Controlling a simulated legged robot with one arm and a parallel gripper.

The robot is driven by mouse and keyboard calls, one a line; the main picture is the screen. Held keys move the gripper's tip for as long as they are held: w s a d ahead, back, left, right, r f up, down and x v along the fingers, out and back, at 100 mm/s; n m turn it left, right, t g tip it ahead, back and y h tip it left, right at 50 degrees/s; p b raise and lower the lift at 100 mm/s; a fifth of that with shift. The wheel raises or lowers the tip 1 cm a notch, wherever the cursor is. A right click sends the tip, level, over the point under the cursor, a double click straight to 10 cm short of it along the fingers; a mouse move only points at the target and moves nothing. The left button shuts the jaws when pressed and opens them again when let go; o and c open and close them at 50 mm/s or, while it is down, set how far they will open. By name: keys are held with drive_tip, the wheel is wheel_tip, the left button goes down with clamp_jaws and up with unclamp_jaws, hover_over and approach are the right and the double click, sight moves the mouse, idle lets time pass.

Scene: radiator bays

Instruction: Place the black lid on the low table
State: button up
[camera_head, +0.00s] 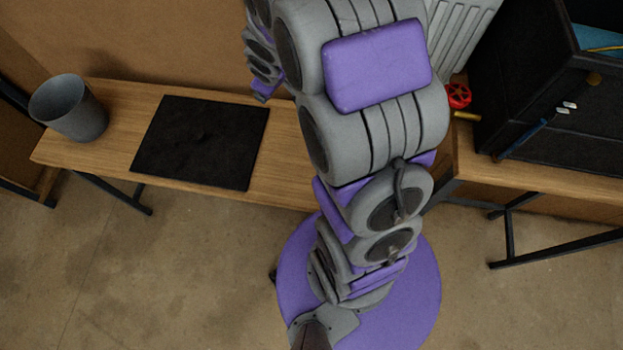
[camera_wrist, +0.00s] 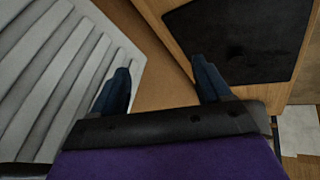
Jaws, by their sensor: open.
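A flat, dark, square panel, which looks like the black lid (camera_head: 200,142), lies on the wooden low table (camera_head: 285,165) at the left in the head view. The black lid also shows at the upper right of the wrist view (camera_wrist: 240,40), with a small dark mark near its middle. My gripper (camera_wrist: 162,82) is open, with two dark fingers apart and nothing between them. The lid is beyond and to the right of the fingers in that view, clear of them. In the head view my arm hides part of the table's right end; the gripper's fingers do not show clearly there.
A grey bucket (camera_head: 70,107) stands on the table's left end. A white radiator (camera_head: 462,35) is at the back, also close to the left finger in the wrist view (camera_wrist: 60,80). A red valve wheel (camera_head: 458,95) and a black box (camera_head: 560,110) on another wooden table are at right.

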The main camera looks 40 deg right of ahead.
drive_tip(key=s+a+r+m+g, duration=0.1)
drive_tip(key=s+a+r+g, duration=0.1)
drive_tip(key=s, duration=0.9)
drive_tip(key=s+a+r+m+g+y, duration=0.1)
drive_tip(key=s+a+r, duration=0.4)
drive_tip(key=s, duration=0.6)
drive_tip(key=s+a+r+m+g, duration=0.2)
drive_tip(key=s+r, duration=0.4)
drive_tip(key=s, duration=0.5)
drive_tip(key=shift+s+a+m+g, duration=0.35)
drive_tip(key=shift+a+g, duration=0.3)
drive_tip(key=shift+g, duration=0.45)
drive_tip(key=shift+w, duration=0.15)
drive_tip(key=shift+f+b, duration=0.7)
drive_tip(key=shift+b, duration=0.1)
